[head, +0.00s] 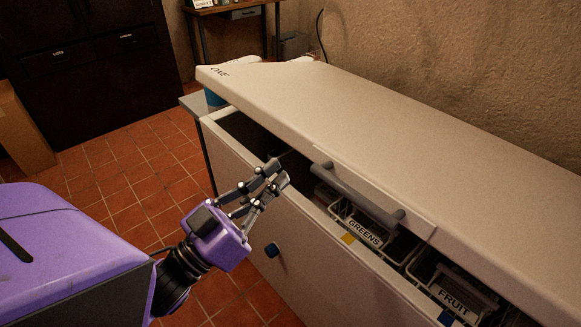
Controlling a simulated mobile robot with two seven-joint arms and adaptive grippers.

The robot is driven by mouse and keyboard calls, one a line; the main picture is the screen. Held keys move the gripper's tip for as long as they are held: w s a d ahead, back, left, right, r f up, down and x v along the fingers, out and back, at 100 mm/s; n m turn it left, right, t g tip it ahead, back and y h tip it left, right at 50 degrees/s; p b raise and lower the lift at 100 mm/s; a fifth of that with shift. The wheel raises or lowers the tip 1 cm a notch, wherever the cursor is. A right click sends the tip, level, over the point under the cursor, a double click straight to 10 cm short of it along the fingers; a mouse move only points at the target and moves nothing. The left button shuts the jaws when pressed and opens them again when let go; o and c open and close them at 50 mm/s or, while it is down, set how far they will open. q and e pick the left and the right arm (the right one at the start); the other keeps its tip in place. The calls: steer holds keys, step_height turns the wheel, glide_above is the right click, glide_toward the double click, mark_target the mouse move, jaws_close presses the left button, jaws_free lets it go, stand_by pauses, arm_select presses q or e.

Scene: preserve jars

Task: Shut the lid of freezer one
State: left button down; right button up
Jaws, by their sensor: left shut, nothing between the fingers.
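Freezer one is a long cream chest (250,185) against the wall. Its lid (370,125), marked "ONE" at the left end, is partly raised, with a gap along the front. A grey bar handle (357,193) is on the lid's front edge. My left gripper (280,170) is shut and empty, in front of the gap and left of the handle, apart from the handle. Whether its tips touch the freezer rim I cannot tell. My right gripper is not in view.
Wire baskets labelled "GREENS" (365,233) and "FRUIT" (455,299) show inside the gap. A dark cabinet (85,60) and a cardboard box (22,130) stand at left. The tiled floor (135,180) between is clear.

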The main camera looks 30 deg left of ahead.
arm_select(q)
steer(key=r+p+x, duration=0.1)
steer(key=p+x, duration=0.1)
steer(key=x, duration=0.7)
step_height(320, 180, down, 5)
steer(key=shift+w+d+r, duration=0.1)
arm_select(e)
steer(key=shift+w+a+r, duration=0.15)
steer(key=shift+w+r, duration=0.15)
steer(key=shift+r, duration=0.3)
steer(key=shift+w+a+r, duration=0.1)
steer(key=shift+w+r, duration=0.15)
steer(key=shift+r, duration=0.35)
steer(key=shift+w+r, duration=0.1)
